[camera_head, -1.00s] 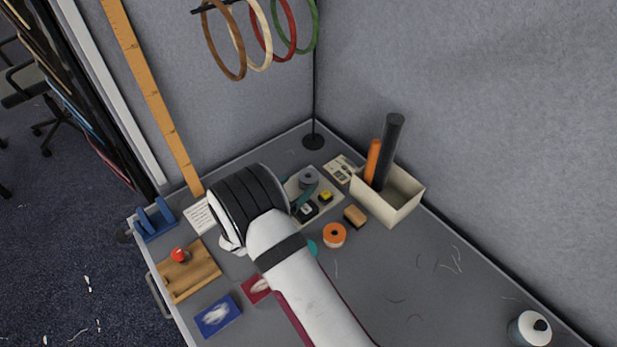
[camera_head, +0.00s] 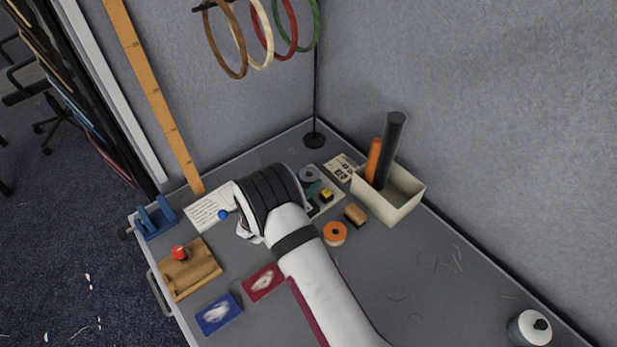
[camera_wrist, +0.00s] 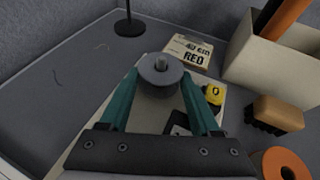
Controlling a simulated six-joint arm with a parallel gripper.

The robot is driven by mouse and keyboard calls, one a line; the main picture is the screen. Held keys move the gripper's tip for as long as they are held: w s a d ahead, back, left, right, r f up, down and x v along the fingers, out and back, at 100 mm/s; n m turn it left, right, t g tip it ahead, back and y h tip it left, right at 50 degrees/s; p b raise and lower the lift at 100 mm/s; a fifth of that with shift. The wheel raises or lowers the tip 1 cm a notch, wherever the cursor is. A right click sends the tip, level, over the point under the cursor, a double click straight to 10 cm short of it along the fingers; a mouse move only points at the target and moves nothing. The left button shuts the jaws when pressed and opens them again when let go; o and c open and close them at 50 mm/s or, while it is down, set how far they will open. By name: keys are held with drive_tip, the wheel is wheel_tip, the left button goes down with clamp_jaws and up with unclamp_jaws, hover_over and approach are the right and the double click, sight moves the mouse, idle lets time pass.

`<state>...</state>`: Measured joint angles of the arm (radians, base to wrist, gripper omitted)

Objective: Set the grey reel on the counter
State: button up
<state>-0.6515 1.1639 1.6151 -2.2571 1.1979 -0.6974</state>
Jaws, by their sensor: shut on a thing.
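The grey reel (camera_wrist: 160,76) is a short grey cylinder with a light peg in its centre, between my gripper's teal fingertips in the wrist view. It also shows in the head view (camera_head: 309,173), just past the gripper. My gripper (camera_wrist: 160,84) is shut on the reel. The reel is over or at the far part of a beige tray (camera_wrist: 76,150); I cannot tell whether it touches it. The counter is the grey table top (camera_head: 400,270). My wrist hides part of the tray in the head view.
A yellow item (camera_wrist: 214,94) and a dark item (camera_wrist: 180,124) lie beside the fingers. A "RED" card (camera_wrist: 188,52), a brush (camera_wrist: 276,114), an orange roll (camera_head: 335,233) and a cream box (camera_head: 390,205) with tubes are nearby. The right front counter is mostly clear.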

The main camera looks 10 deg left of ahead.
wheel_tip(320, 180, up, 10)
drive_tip(key=shift+f, duration=0.1)
drive_tip(key=s+a, duration=0.2)
drive_tip(key=s, duration=1.7)
hover_over(242, 262)
drive_tip(key=f, duration=0.7)
drive_tip(key=shift+w+d, duration=0.1)
drive_tip(key=shift+d, duration=0.1)
drive_tip(key=shift+a+f, duration=0.15)
drive_tip(key=shift+f, duration=0.95)
drive_tip(key=shift+a+f, duration=0.1)
drive_tip(key=shift+f, duration=1)
drive_tip(key=shift+f, duration=0.1)
drive_tip(key=o, duration=1.4)
drive_tip(key=shift+c, duration=0.2)
